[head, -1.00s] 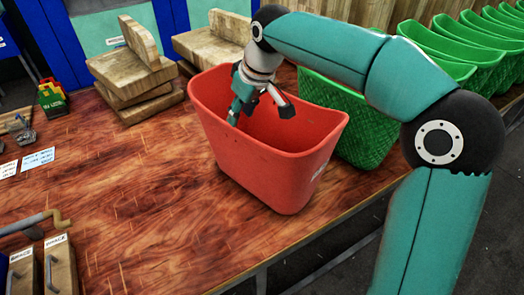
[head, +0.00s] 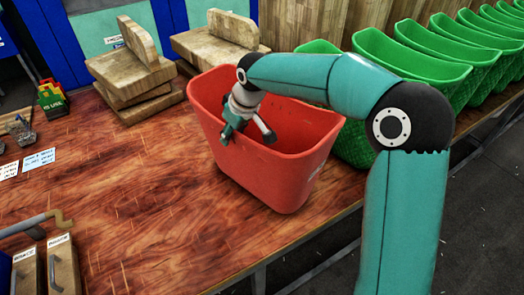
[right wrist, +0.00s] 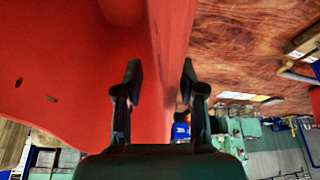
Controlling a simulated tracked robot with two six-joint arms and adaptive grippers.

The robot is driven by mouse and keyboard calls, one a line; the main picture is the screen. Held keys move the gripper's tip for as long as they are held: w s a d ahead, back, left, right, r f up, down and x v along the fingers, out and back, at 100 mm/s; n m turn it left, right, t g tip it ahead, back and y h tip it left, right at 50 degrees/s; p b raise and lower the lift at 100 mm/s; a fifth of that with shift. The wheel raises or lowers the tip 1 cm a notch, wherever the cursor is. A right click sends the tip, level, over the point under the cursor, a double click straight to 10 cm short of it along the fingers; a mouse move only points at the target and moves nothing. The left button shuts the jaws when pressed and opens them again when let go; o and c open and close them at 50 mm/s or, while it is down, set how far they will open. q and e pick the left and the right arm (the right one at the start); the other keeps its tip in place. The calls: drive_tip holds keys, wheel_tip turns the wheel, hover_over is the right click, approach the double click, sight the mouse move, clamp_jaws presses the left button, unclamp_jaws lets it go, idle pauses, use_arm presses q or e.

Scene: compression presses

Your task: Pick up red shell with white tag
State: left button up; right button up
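The red shell (head: 270,180) is a deep, open, tub-like bin standing upright on the wooden table. A small pale mark (head: 314,173) shows on its right end, too small to read. My right gripper (head: 247,137) points down at the shell's mouth, near its left side. In the right wrist view the gripper (right wrist: 161,80) is open, with one finger on each side of the shell's red wall (right wrist: 172,40). Gaps show between the fingers and the wall. My left gripper is not in view.
Green bins (head: 435,75) stand in a row behind and right of the red shell. Stacked wooden blocks (head: 130,70) lie at the back left. The table's (head: 130,200) middle is clear.

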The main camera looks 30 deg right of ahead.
drive_tip(key=shift+f, duration=0.2)
idle(0.4)
clamp_jaws()
idle(0.5)
